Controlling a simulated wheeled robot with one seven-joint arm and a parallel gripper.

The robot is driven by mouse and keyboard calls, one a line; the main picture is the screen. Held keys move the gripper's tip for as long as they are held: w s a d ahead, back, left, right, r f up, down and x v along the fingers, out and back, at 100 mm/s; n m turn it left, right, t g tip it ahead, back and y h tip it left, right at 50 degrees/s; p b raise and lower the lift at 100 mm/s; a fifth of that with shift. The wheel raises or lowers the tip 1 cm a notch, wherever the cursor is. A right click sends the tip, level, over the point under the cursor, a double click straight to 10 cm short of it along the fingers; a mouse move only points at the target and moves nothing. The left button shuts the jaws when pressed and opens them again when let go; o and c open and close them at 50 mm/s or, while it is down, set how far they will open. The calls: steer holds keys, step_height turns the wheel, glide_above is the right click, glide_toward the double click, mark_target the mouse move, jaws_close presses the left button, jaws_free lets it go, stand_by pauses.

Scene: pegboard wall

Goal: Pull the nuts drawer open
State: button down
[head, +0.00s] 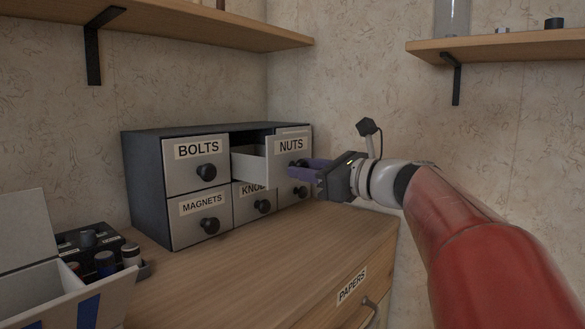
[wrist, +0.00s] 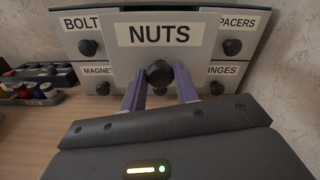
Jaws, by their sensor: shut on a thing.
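The nuts drawer (head: 283,169) is the top middle drawer of a grey cabinet (head: 146,177). It stands well out from the cabinet front, and its side wall and the dark opening behind it show in the head view. Its NUTS label and front also show in the wrist view (wrist: 203,34). My gripper (head: 300,168) is at the front of this drawer. Its purple fingers (wrist: 160,85) are either side of the round dark knob (wrist: 159,73), shut on it. In the head view the knob is mostly hidden by the fingers.
The bolts drawer (head: 187,154) and magnets drawer (head: 188,206) look shut. Shelves hang above.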

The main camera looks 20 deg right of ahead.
steer(key=c, duration=1.1)
jaws_free()
steer(key=shift+o, duration=0.2)
steer(key=v, duration=0.7)
steer(key=shift+s+d, duration=0.2)
steer(key=shift+s, duration=0.15)
